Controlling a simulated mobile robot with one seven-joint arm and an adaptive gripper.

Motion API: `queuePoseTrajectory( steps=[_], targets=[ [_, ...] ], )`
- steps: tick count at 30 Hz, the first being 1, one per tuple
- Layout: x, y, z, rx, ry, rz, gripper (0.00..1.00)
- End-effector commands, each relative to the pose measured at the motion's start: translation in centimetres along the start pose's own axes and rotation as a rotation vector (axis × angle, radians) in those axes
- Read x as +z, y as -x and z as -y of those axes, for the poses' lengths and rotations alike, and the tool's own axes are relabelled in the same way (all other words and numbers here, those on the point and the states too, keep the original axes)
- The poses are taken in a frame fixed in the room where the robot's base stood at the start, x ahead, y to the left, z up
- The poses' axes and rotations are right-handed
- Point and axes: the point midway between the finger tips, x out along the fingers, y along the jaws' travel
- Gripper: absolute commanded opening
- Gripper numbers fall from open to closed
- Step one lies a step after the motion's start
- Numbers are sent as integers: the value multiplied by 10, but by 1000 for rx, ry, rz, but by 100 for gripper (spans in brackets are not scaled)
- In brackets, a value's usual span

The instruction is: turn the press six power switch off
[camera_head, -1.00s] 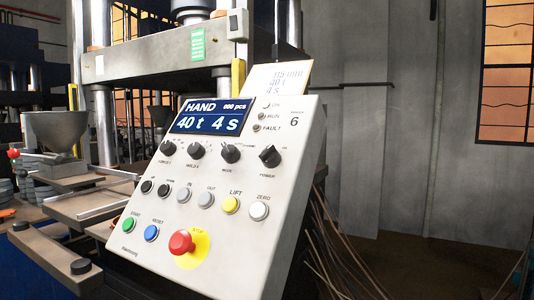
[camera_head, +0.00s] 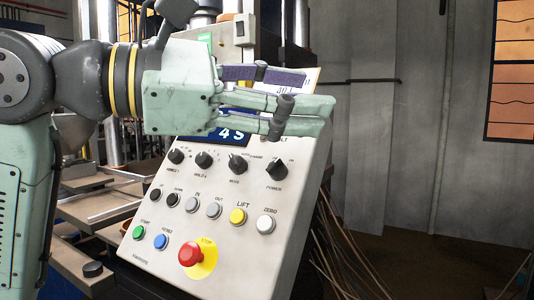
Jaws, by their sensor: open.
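The press six control panel (camera_head: 225,225) is a tilted light box in the middle of the view. Its power switch (camera_head: 275,169) is a black rotary knob at the right end of the knob row, under which "POWER" is printed. My gripper (camera_head: 305,105) is open and empty, reaching in from the left in front of the panel's upper part. Its fingers are above the power switch in the picture and hide most of the display (camera_head: 230,136), the indicator lamps and the panel number. Whether the fingers touch the panel I cannot tell.
Beside the power switch sit the mode knob (camera_head: 238,165) and two more knobs. Below are several push buttons and a red stop button (camera_head: 190,254) on yellow. A paper card stands behind the panel top. Free space lies to the right, before the grey wall (camera_head: 390,170).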

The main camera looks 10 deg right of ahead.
Motion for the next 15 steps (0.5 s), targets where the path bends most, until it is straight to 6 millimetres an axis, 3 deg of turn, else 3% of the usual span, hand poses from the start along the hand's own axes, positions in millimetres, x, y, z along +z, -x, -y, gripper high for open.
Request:
queuePoseTrajectory(
  steps=[2, 6, 10, 15],
  targets=[
    [-24, -17, -22, -17, -65, -267, 47],
    [-65, -13, -48, -47, -127, -655, 47],
    [-82, 3, -60, -67, -144, -880, 47],
    [-91, 10, -64, -78, -144, -977, 47]
  ],
)
